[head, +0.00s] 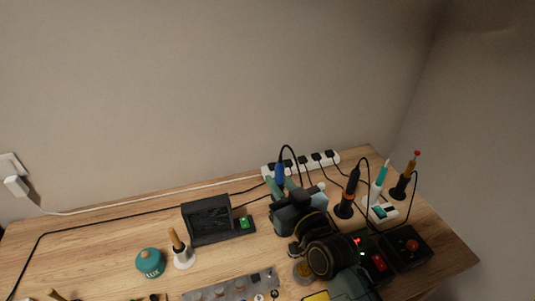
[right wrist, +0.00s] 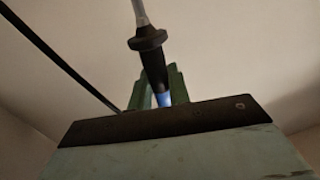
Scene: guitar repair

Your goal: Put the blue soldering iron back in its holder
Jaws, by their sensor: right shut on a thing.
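The blue soldering iron (head: 280,172) is upright in my right gripper (head: 283,187), in front of the white power strip. A black cord loops up from its top. The iron's lower end is hidden behind my gripper. I cannot tell which holder belongs to it; a white rounded piece (head: 320,187) shows partly beside my gripper. My left gripper is not in view.
A black box (head: 408,247) sits front right. A dark rack (head: 208,219) stands left; the table's back left is mostly clear.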

